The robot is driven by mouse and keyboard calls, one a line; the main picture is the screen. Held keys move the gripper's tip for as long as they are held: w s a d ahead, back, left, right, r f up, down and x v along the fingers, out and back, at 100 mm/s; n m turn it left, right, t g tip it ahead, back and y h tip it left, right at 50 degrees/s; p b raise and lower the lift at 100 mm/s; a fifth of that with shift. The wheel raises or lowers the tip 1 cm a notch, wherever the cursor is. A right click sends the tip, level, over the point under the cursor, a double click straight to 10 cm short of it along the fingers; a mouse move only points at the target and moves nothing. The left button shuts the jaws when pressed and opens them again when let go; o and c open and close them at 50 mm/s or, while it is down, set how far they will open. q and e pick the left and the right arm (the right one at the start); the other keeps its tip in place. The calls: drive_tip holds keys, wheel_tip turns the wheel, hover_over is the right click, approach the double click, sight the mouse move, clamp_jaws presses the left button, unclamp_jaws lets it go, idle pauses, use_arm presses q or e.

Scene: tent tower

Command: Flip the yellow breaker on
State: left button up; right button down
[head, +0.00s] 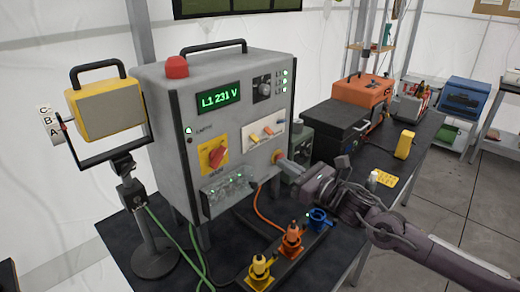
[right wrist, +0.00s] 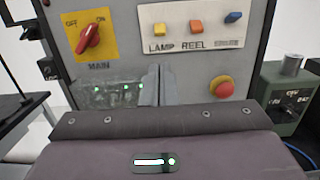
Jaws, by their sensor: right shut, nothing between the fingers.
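The yellow breaker (head: 254,138) is the left one of a row on a white plate on the front of the grey power box (head: 180,110). In the right wrist view the yellow breaker (right wrist: 159,30) sits above the word LAMP. The orange breaker (right wrist: 196,27) and the blue breaker (right wrist: 234,17) are to its right. I cannot tell which way the yellow breaker is tipped. My right gripper (head: 284,164) is shut and empty, its fingers pointing at the box front below the breaker plate. The fingertips (right wrist: 158,88) show under the yellow breaker, apart from it. My left gripper is out of view.
A red main knob (right wrist: 91,37) on a yellow plate is left of the breakers. A red button (right wrist: 222,88) is at lower right. Yellow, orange and blue plugs (head: 291,236) stand on a strip below. A green box (right wrist: 290,95) stands close on the right.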

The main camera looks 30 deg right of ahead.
sight(250, 143)
drive_tip(key=p+x, duration=0.3)
drive_tip(key=x, duration=0.5)
drive_tip(key=shift+w+r, duration=0.15)
drive_tip(key=shift+w+a, duration=0.3)
drive_tip(key=shift+w, duration=0.25)
